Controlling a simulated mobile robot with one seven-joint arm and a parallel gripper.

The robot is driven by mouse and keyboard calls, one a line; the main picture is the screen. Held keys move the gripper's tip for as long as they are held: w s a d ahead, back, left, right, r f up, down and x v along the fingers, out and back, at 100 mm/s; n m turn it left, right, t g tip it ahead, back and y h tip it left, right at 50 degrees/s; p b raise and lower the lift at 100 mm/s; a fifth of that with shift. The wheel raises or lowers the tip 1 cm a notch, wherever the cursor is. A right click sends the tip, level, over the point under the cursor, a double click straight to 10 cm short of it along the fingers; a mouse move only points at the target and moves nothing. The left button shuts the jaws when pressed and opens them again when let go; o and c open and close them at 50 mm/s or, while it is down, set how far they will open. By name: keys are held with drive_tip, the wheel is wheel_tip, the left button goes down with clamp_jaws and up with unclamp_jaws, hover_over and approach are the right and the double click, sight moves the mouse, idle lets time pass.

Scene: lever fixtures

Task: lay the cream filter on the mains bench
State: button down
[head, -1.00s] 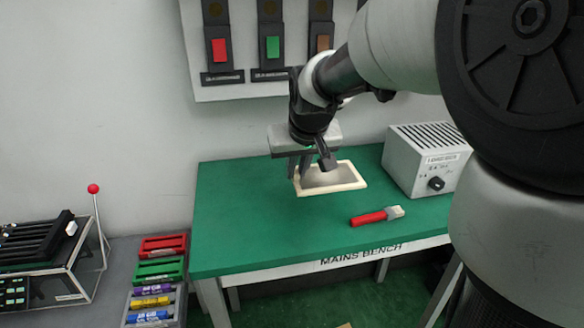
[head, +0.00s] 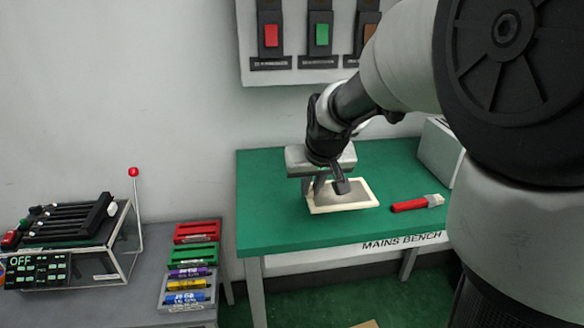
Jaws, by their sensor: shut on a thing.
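The cream filter (head: 352,205) is a flat rectangular frame with a grey middle, low over the green top of the mains bench (head: 275,222). I cannot tell whether it touches the bench top. My gripper (head: 325,190) points down over the filter's left and back part and is shut on it. The fingers hide part of the frame.
A red-handled brush (head: 415,203) lies right of the filter. A grey box (head: 440,150) stands at the bench's right. A wall panel with switches (head: 320,40) hangs behind. A lever console (head: 75,245) and coloured racks (head: 192,262) are at left.

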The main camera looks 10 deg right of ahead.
sight(312, 202)
drive_tip(key=shift+f+b, duration=0.8)
drive_tip(key=shift+f, duration=2)
drive_tip(key=shift+f, duration=0.1)
drive_tip(key=shift+f, duration=0.15)
drive_tip(key=c, duration=1.8)
unclamp_jaws()
drive_tip(key=shift+o, duration=0.2)
